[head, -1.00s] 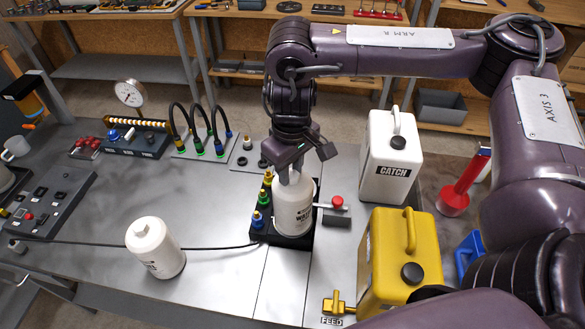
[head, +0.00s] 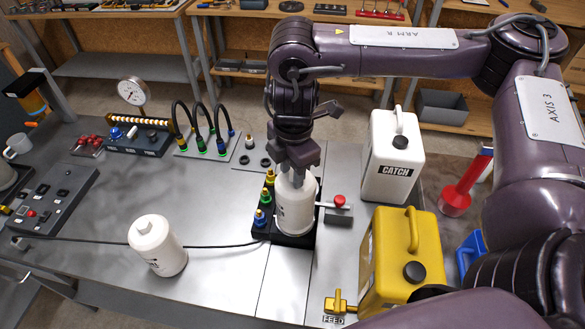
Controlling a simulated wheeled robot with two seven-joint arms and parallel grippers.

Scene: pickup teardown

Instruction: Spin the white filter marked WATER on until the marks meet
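The white filter (head: 297,207) stands upright on a black block (head: 293,240) on the workbench. Its dark lettering shows only partly, at the left of its side, so I cannot read the full word. My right gripper (head: 296,175) comes down from above and is shut on the top of this filter. A second white filter (head: 157,247) stands apart on the bench to the left, its marking facing down and mostly unreadable. The alignment marks are too small to make out. My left gripper is not in view.
A white CATCH can (head: 392,160) and a yellow can (head: 398,262) stand right of the block. A red knob (head: 339,201) sits close beside it. Colored fittings (head: 262,217) line its left. A black cable (head: 215,246) crosses the bench. Open bench lies left of the block.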

